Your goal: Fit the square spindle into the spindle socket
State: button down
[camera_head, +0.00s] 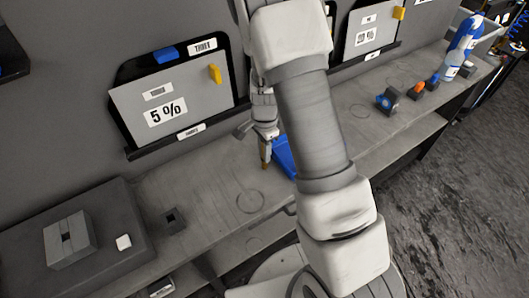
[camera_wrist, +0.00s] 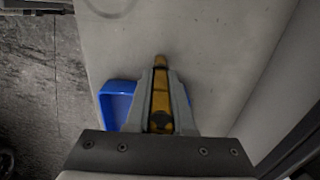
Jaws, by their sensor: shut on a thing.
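My gripper (camera_wrist: 160,100) is shut on a brass-coloured square spindle (camera_wrist: 161,63), whose end sticks out past the fingertips in the wrist view. In the head view my gripper (camera_head: 265,142) points down above the bench, and the spindle (camera_head: 265,156) shows at its tip. A grey block with a dark square opening (camera_head: 83,234) sits on a dark raised slab at the left. A small dark block with a hole (camera_head: 175,226) stands on the bench right of the slab. I cannot tell which of these is the spindle socket. My gripper is apart from both, to their right.
A blue tray (camera_head: 285,156) lies beside my gripper and also shows in the wrist view (camera_wrist: 113,103). Small items and a blue bottle (camera_head: 461,47) stand at far right.

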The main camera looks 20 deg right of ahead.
jog(key=shift+r, duration=0.5)
jog(key=r, duration=0.2)
jog(key=d+r, duration=0.1)
jog(key=shift+s+r, duration=0.1)
jog(key=shift+r, duration=0.25)
jog(key=s+d+r, duration=0.3)
jog(key=d+r, duration=0.3)
jog(key=d, duration=0.4)
jog(key=w+a+f+n, duration=0.1)
jog(key=a+f+n, duration=0.4)
jog(key=a+n, duration=0.6)
jog(key=n+b, duration=0.1)
jog(key=n, duration=0.2)
jog(key=shift+w, duration=0.35)
jog(key=shift+s, duration=0.25)
